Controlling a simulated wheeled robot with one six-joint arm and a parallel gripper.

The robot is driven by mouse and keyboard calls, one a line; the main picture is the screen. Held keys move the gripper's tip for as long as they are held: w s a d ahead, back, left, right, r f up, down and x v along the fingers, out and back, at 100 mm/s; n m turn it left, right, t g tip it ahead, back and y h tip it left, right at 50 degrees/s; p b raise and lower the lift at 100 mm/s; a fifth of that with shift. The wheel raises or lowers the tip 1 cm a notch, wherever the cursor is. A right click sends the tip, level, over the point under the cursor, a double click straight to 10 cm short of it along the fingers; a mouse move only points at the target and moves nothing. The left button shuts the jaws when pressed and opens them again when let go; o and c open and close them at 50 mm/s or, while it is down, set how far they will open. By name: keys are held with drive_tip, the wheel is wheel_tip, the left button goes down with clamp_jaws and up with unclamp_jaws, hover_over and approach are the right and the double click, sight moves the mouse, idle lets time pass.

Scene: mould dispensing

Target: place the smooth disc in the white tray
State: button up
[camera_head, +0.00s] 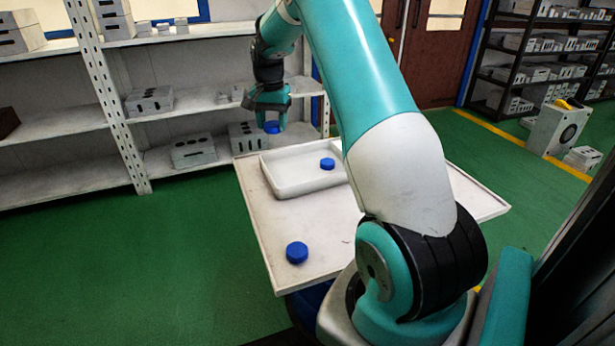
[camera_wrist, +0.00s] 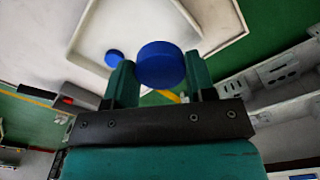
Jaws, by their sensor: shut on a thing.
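My gripper (camera_head: 272,117) is shut on a blue disc (camera_head: 272,127) and holds it up near the far left corner of the white tray (camera_head: 284,191). In the wrist view the held blue disc (camera_wrist: 160,64) sits between the fingertips of my gripper (camera_wrist: 160,84). A second blue disc (camera_head: 327,163) lies inside the tray; it also shows in the wrist view (camera_wrist: 114,58). A third blue disc (camera_head: 297,252) lies on the table in front of the tray. I cannot tell from these views which disc is smooth. My arm hides the tray's right part.
The tray stands on a pale table (camera_head: 262,230) with a low rim. White shelves (camera_head: 70,124) with grey blocks stand behind and to the left. Dark shelves (camera_head: 545,50) stand at the back right. The green floor (camera_head: 110,270) at the left is clear.

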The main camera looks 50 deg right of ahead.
wheel_tip(320, 180, up, 3)
drive_tip(key=m, duration=0.2)
hover_over(289, 176)
wheel_tip(289, 176, down, 14)
drive_tip(key=shift+d+f+b, duration=0.1)
drive_tip(key=shift+f+b, duration=0.05)
drive_tip(key=shift+b, duration=0.35)
drive_tip(key=shift+f, duration=2.45)
drive_tip(key=shift+f, duration=0.1)
drive_tip(key=o, duration=0.9)
